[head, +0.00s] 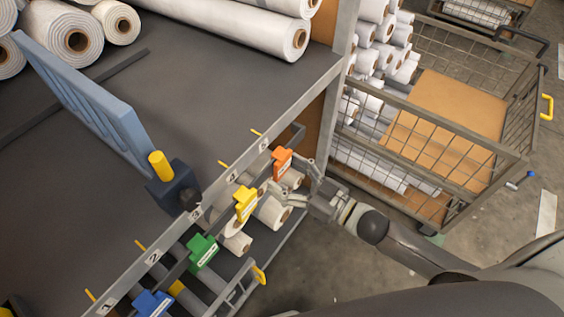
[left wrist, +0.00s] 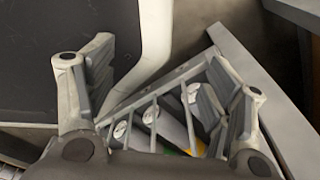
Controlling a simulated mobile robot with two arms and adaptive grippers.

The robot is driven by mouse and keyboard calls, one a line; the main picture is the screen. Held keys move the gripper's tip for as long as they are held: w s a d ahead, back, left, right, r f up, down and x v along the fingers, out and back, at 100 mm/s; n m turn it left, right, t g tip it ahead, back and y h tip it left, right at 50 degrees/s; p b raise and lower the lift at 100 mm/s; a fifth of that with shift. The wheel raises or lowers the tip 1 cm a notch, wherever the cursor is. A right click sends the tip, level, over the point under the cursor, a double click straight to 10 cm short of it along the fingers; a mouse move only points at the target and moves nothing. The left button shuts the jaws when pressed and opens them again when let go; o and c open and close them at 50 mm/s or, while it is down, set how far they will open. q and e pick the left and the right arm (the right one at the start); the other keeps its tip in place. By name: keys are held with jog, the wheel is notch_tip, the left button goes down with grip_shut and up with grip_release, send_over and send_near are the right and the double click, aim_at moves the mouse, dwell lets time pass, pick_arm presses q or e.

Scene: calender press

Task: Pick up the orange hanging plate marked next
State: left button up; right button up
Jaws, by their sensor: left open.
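The orange hanging plate (head: 282,163) hangs at the far end of a numbered rail (head: 180,232) in the head view, with a pale label too small to read. Yellow (head: 245,204), green (head: 202,252) and blue (head: 154,303) plates hang nearer along the rail. My right gripper (head: 296,184) is beside and just below the orange plate, its fingers spread apart; whether they touch it I cannot tell. My left gripper (left wrist: 160,82) shows only in the left wrist view, open, with nothing between its fingers.
White rolls (head: 235,25) lie on the dark table (head: 190,95). A blue slotted frame (head: 85,100) and a dark block with a yellow knob (head: 158,165) stand near the rail. A wire cage cart (head: 450,160) is at right.

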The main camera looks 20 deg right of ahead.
jog(key=c, duration=0.7)
jog(key=shift+c, duration=0.2)
jog(key=shift+s+a+r, duration=0.2)
jog(key=shift+s+r, duration=0.35)
jog(key=shift+r, duration=0.1)
jog(key=s+a+r, duration=0.1)
jog(key=s+r, duration=0.1)
jog(key=s, duration=0.2)
jog(key=s+a+r, duration=0.1)
jog(key=s+r, duration=0.1)
jog(key=s, duration=0.2)
jog(key=s+a+r+p, duration=0.1)
jog(key=s+r, duration=0.1)
jog(key=s, duration=0.2)
jog(key=shift+s+a+r, duration=0.15)
jog(key=shift+a+r, duration=0.05)
jog(key=shift+r, duration=0.2)
jog(key=shift+c, duration=0.7)
